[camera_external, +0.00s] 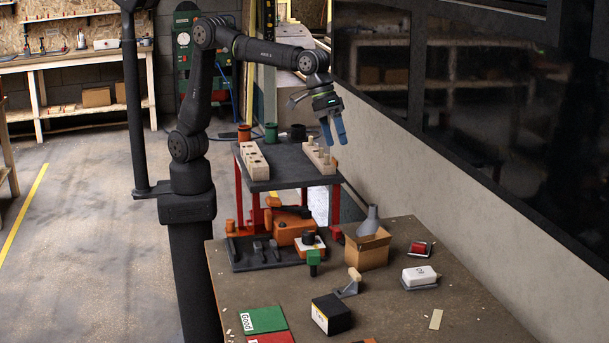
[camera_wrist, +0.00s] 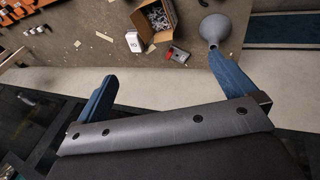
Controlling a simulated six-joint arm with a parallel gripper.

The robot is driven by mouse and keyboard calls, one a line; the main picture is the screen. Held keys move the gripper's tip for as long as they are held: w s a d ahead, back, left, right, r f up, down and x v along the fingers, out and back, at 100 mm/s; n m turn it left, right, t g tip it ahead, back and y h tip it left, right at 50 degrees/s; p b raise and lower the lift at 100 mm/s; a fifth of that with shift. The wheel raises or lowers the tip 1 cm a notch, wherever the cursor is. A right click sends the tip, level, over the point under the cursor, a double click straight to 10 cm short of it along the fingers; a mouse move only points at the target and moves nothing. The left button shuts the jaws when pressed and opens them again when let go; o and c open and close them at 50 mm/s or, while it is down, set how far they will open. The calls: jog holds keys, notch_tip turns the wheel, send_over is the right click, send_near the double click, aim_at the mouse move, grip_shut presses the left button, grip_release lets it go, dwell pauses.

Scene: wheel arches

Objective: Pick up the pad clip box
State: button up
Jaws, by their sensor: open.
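No readable label marks the pad clip box. An open cardboard box (camera_external: 366,252) stands on the near table behind its middle; in the wrist view the cardboard box (camera_wrist: 141,23) holds many small grey parts. A black box with a white and yellow label (camera_external: 331,314) sits nearer the front; I cannot tell for certain which box is meant. My gripper (camera_external: 333,136) has blue fingers and hangs high above the black shelf stand, up and left of the cardboard box. In the wrist view my gripper (camera_wrist: 160,68) is open and empty, with the box beyond its fingertips.
A grey funnel (camera_external: 368,222) rises by the cardboard box; in the wrist view it overlaps the right fingertip. A red item (camera_external: 420,248) and a white box (camera_external: 419,275) lie to the right. Wooden blocks (camera_external: 254,160) stand on the black stand (camera_external: 285,160). A wall borders the right.

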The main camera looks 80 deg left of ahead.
jog(key=m+g, duration=0.2)
jog(key=m, duration=1.4)
send_near(367, 242)
jog(key=x, duration=0.6)
jog(key=shift+s+f, duration=0.2)
jog(key=shift+f, duration=0.15)
jog(key=shift+w+x, duration=0.2)
jog(key=shift+x, duration=2.6)
jog(key=shift+d, duration=0.1)
jog(key=shift+c, duration=0.4)
jog(key=shift+r+h, duration=0.1)
jog(key=shift+h, duration=0.2)
jog(key=c, duration=1)
jog(key=shift+o, duration=0.2)
